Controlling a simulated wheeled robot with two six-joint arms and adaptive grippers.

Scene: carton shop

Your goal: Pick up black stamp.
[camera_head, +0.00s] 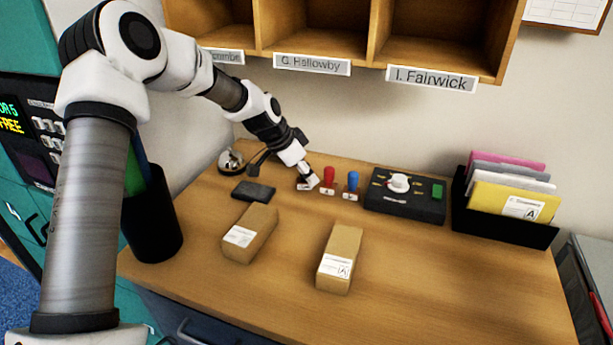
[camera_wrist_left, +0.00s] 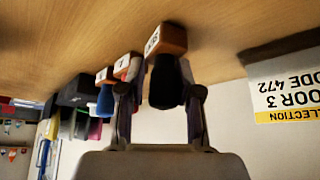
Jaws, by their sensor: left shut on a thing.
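The black stamp (camera_wrist_left: 166,82) is in the left wrist view, with a dark handle and a brown base with a white label. My left gripper (camera_wrist_left: 160,108) is shut on its handle, one finger on each side. In the head view my left gripper (camera_head: 303,172) reaches down at the back of the desk and hides most of this stamp. Its base is at or close to the desk top; I cannot tell if they touch. The red stamp (camera_head: 329,178) and the blue stamp (camera_head: 352,183) stand just to the right. My right gripper is not in view.
A black device with a white knob (camera_head: 403,206) and a file holder (camera_head: 503,222) stand right of the stamps. A dark pad (camera_head: 254,191) lies left. Two cartons (camera_head: 250,237) (camera_head: 340,259) lie in front. Wooden pigeonholes (camera_head: 398,70) hang above. The front right desk is clear.

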